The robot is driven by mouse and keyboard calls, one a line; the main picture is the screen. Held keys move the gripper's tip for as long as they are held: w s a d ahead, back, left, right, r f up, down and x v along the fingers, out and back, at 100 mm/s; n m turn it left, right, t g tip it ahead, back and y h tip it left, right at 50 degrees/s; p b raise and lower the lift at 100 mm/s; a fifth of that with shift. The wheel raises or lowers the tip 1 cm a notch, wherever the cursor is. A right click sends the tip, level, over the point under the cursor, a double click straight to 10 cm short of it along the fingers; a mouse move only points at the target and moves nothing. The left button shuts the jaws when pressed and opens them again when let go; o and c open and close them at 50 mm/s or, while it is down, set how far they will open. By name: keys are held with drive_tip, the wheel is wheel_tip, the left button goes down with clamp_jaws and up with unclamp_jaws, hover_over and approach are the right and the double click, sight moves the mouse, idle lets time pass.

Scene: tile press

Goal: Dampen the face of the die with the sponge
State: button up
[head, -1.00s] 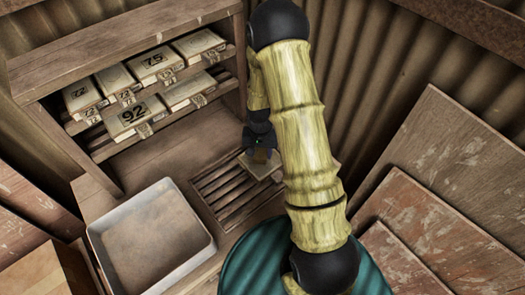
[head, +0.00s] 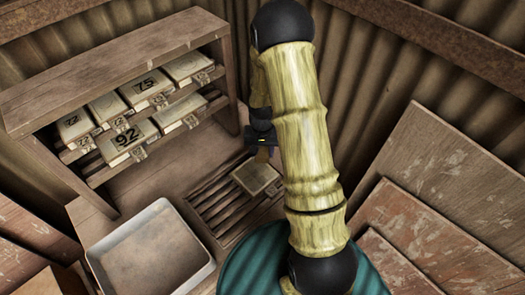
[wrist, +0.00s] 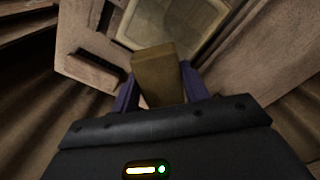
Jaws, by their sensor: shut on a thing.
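The sponge (wrist: 157,76) is a brown block gripped between the purple fingers of my gripper (wrist: 160,88) in the wrist view. In the head view my gripper (head: 263,150) is at the back edge of the die, partly beside my arm. The die (head: 256,177) is a pale square block with a small mark on its face, lying on the slatted rack. Its framed pale face (wrist: 178,22) shows beyond the sponge at the top of the wrist view. I cannot tell whether sponge and die touch.
A white tray (head: 150,250) stands left of the slatted rack (head: 212,210). A wooden shelf (head: 120,60) at the back left holds several numbered blocks. Large boards (head: 440,180) lean at the right. A teal round surface (head: 240,270) is at the front.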

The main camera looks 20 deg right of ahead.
drive_tip(key=shift+d+r+p, duration=0.1)
drive_tip(key=shift+r+p, duration=0.6)
drive_tip(key=shift+r, duration=0.6)
drive_tip(key=shift+w+f, duration=0.1)
drive_tip(key=shift+w+d+f+b, duration=0.1)
drive_tip(key=shift+w+f+b, duration=0.05)
drive_tip(key=shift+b, duration=0.2)
drive_tip(key=w+d+f+m+b, duration=0.2)
drive_tip(key=w+d+m+b, duration=0.2)
drive_tip(key=w+d+b, duration=0.4)
drive_tip(key=w+b, duration=0.1)
drive_tip(key=b, duration=0.3)
drive_tip(key=shift+f, duration=0.35)
drive_tip(key=shift+w+f, duration=0.1)
drive_tip(key=shift+w, duration=0.05)
drive_tip(key=shift+f, duration=3.1)
